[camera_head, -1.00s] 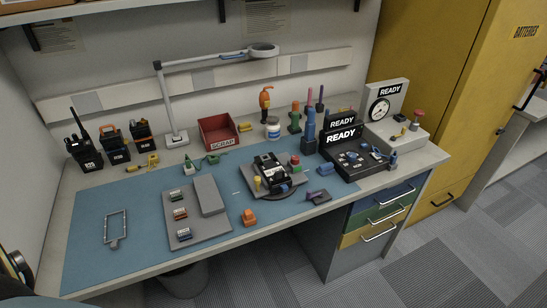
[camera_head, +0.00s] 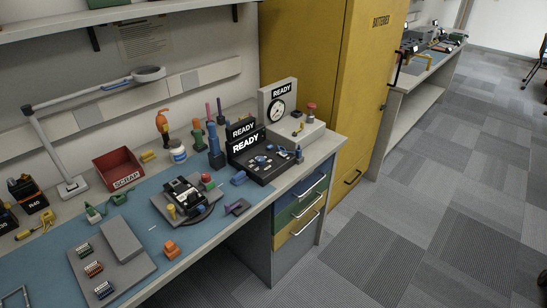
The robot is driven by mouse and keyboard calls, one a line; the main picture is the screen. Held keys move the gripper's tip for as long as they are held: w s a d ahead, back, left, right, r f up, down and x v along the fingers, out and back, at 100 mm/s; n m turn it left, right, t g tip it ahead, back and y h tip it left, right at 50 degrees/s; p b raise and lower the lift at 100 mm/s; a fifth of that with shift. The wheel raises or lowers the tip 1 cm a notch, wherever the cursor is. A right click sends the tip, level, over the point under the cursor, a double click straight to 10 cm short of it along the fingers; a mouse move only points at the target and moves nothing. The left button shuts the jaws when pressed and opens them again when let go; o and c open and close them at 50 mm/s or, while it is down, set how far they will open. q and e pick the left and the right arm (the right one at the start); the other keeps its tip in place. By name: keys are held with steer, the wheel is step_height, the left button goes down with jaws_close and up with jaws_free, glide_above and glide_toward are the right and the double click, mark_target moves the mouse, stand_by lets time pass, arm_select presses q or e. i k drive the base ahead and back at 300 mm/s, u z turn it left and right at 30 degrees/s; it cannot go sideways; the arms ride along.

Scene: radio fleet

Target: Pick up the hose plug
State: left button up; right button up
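I cannot single out a hose plug with certainty. A gauge station (camera_head: 308,134) with a round dial, a READY sign and a red knob (camera_head: 311,107) stands at the bench's right end. A small brass-coloured fitting (camera_head: 297,130) sits on its base. A small blue-grey upright piece (camera_head: 299,155) stands in front of it, near the bench edge. Both are too small to identify. Neither of my grippers is in view.
A black READY tester (camera_head: 262,167) stands left of the gauge station. The bench's blue mat (camera_head: 150,232) holds a radio on a round stand (camera_head: 163,205) and a grey tray (camera_head: 85,255). A yellow cabinet (camera_head: 345,60) rises behind. Carpeted floor (camera_head: 400,220) is open at right.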

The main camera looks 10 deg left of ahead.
mark_target(299, 153)
steer(key=u, duration=0.05)
steer(key=i, duration=1.6)
steer(key=u, duration=0.45)
